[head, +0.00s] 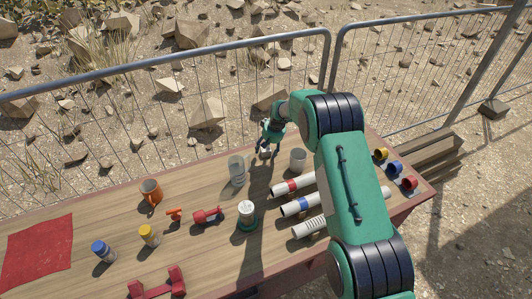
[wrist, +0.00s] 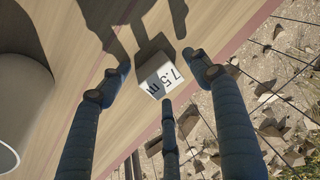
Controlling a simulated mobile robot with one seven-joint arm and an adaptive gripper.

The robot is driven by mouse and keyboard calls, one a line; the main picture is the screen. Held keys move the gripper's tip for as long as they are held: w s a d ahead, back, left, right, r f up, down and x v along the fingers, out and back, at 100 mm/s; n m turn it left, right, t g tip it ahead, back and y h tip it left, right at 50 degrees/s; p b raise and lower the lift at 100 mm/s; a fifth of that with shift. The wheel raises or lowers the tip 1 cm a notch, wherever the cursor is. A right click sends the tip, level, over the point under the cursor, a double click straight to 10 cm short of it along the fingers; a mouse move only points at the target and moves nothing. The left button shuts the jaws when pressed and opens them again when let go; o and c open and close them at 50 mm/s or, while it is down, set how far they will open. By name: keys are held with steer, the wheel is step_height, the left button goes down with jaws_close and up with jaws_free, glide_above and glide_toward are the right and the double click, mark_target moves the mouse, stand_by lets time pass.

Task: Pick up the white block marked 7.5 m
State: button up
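The white block marked 7.5 m (wrist: 158,78) sits on the wooden table near its far edge, its lettered face showing in the wrist view. My gripper (wrist: 162,72) is open, with its three dark fingers spread around the block. Two fingertips are to its left and right and the third is below it in the picture; I see gaps at the sides, but cannot tell whether the lower finger touches it. In the head view my gripper (head: 267,146) is low over the far edge of the table, and the block (head: 265,154) shows small beneath it.
A clear glass (head: 237,171) stands left of the gripper and a grey cup (head: 298,160) close on its right. A metal fence (head: 180,65) runs behind the table.

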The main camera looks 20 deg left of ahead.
mark_target(267, 149)
steer(key=c, duration=1)
steer(key=shift+r, duration=0.7)
steer(key=shift+c, duration=1.4)
step_height(267, 149, up, 2)
steer(key=shift+r, duration=0.1)
steer(key=s+d, duration=0.3)
steer(key=s, duration=0.1)
steer(key=s+d+r, duration=0.1)
steer(key=s+d, duration=0.1)
steer(key=s, duration=0.3)
steer(key=s+d+p, duration=0.1)
steer(key=s+d, duration=0.2)
steer(key=s, duration=0.1)
steer(key=shift+s+d+r, duration=0.2)
steer(key=shift+d, duration=0.15)
